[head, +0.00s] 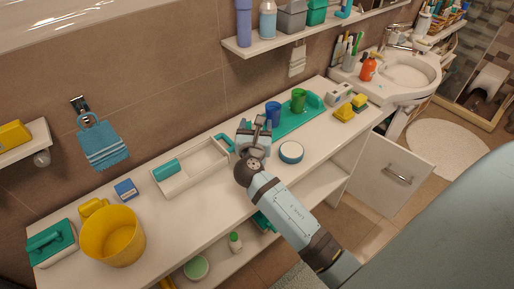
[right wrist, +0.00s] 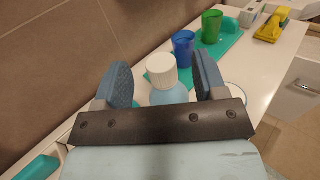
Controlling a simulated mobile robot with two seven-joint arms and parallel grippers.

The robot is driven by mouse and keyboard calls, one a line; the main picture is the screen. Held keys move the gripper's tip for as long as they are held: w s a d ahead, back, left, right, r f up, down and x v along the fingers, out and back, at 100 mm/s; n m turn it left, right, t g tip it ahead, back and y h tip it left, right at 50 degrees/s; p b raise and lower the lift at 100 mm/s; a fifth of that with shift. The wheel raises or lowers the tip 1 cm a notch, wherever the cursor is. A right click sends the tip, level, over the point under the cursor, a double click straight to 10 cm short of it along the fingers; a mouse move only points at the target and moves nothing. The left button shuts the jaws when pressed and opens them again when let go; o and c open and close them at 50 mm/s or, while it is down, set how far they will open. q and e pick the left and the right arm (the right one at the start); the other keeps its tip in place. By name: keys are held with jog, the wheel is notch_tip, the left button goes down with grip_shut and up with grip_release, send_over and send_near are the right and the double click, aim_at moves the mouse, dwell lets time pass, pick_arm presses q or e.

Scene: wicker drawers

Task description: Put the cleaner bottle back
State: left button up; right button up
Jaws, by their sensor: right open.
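In the right wrist view, a pale blue bottle with a white ribbed cap (right wrist: 162,72) stands upright on the counter, between the two finger pads of my right gripper (right wrist: 165,88). The pads are spread wide, with a visible gap on each side of the cap. In the head view, my right gripper (head: 256,130) is low over the counter (head: 225,205), and it mostly hides that bottle. The bottle's lower part is hidden in the right wrist view too. My left gripper is out of view.
A blue cup (head: 273,113) and a green cup (head: 298,99) stand close behind the gripper. A white caddy (head: 185,172) is left, a round blue-white tin (head: 291,152) right. A wall shelf (head: 310,36) holds bottles and bins. A cabinet door (head: 385,172) stands open.

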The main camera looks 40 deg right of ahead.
jog(key=shift+w+d+f+b, duration=0.25)
jog(key=shift+w+f+b, duration=0.05)
jog(key=shift+f+b, duration=0.05)
jog(key=x, duration=0.1)
jog(key=b+x, duration=0.2)
jog(key=shift+w+d+f, duration=0.15)
jog(key=shift+w+f, duration=0.1)
jog(key=shift+f, duration=0.05)
jog(key=shift+w+d, duration=0.3)
jog(key=shift+r, duration=0.1)
jog(key=shift+c, duration=1)
grip_shut()
